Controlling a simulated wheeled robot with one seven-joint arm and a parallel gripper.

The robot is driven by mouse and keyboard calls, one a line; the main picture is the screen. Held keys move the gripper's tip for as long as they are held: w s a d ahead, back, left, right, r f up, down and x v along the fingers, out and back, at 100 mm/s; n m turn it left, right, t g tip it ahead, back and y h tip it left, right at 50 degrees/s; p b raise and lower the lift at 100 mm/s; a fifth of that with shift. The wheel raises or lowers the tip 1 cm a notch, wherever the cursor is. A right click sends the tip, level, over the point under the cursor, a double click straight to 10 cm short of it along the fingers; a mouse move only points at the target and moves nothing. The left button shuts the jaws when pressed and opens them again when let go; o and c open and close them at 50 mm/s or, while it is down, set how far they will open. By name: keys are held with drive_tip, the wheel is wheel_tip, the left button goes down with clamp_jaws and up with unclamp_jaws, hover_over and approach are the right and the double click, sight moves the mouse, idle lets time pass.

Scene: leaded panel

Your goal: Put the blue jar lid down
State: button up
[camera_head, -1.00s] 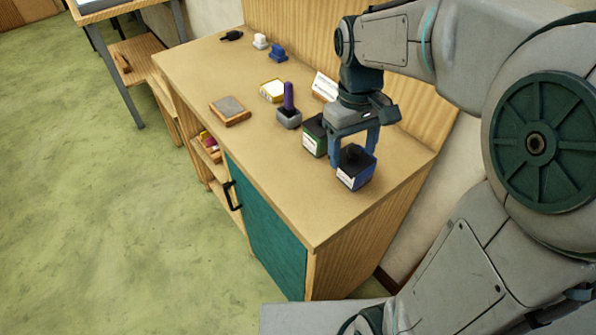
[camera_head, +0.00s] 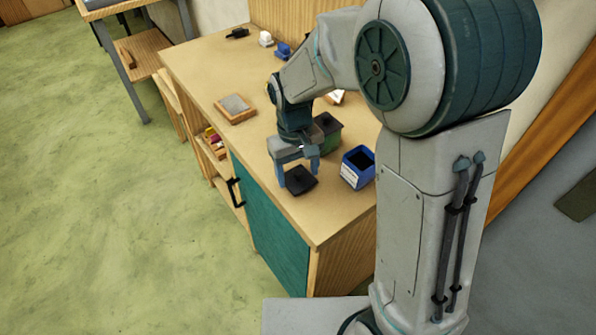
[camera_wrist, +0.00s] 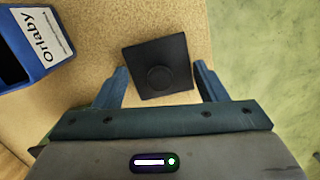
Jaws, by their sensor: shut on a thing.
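The blue jar lid (camera_head: 299,182) is a black square plate with a round knob; it also shows in the wrist view (camera_wrist: 158,66). My gripper (camera_head: 298,170) points down and is shut on the lid, with one finger on each side of it in the wrist view (camera_wrist: 160,84). The lid is at or just above the worktop, left of the blue jar; I cannot tell whether it touches the wood. The blue jar (camera_head: 352,172) stands uncovered with a dark inside.
A green jar with a dark top (camera_head: 328,132) stands behind, partly hidden by my arm. A wooden block with a grey top (camera_head: 235,108) lies farther left on the worktop (camera_head: 200,68). The worktop's front edge is close to the lid. Small items stand at the back.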

drive_tip(key=shift+f, duration=0.55)
drive_tip(key=shift+f, duration=0.1)
drive_tip(key=o, duration=1)
drive_tip(key=r, duration=0.4)
drive_tip(key=w+r, duration=0.1)
drive_tip(key=r, duration=0.7)
drive_tip(key=shift+w+a+r, duration=0.1)
drive_tip(key=shift+w+a, duration=0.05)
drive_tip(key=shift+a, duration=0.05)
drive_tip(key=s+d+m+t, duration=0.1)
drive_tip(key=s+d, duration=0.3)
drive_tip(key=d, duration=0.1)
drive_tip(key=s+d+m+t, duration=0.1)
drive_tip(key=s+d+m, duration=0.1)
drive_tip(key=s+d, duration=0.3)
drive_tip(key=s+d+m+t, duration=0.2)
drive_tip(key=s+d, duration=0.3)
drive_tip(key=shift+f+y, duration=0.25)
drive_tip(key=shift+y, duration=0.05)
drive_tip(key=shift+w, duration=0.1)
